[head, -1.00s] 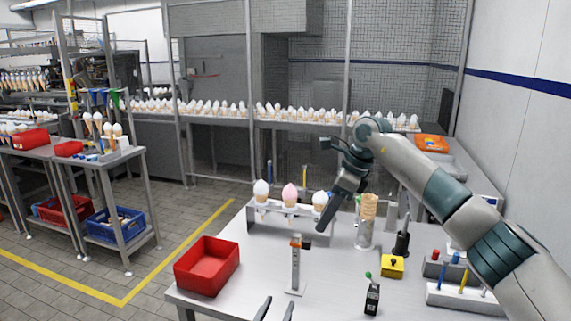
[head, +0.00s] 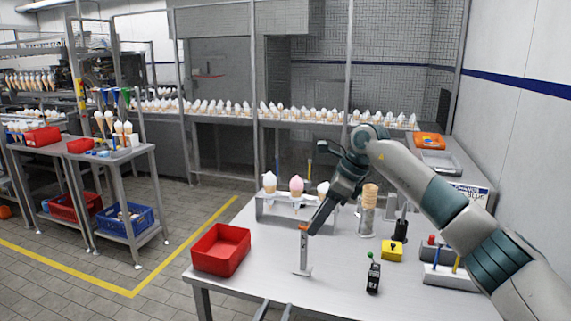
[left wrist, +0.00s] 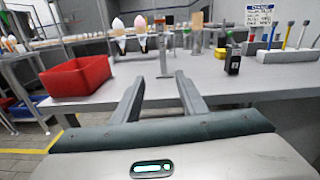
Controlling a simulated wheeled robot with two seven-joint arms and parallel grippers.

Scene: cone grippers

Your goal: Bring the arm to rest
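My left gripper (head: 274,309) shows only its fingertips at the bottom edge of the head view. In the left wrist view my left gripper (left wrist: 160,88) has its two fingers spread, with nothing between them. My right arm (head: 440,200) comes in from the right, bent over the table. My right gripper (head: 318,222) points down and left, its tip beside the top of a small upright stand (head: 304,252). I cannot tell whether it touches the stand or how far its fingers are apart.
The metal table (head: 335,285) carries a red bin (head: 221,249), a rack of ice cream cones (head: 270,207), a holder of stacked cones (head: 367,220), a yellow box (head: 392,251) and a black device (head: 373,277). The table's front middle is clear.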

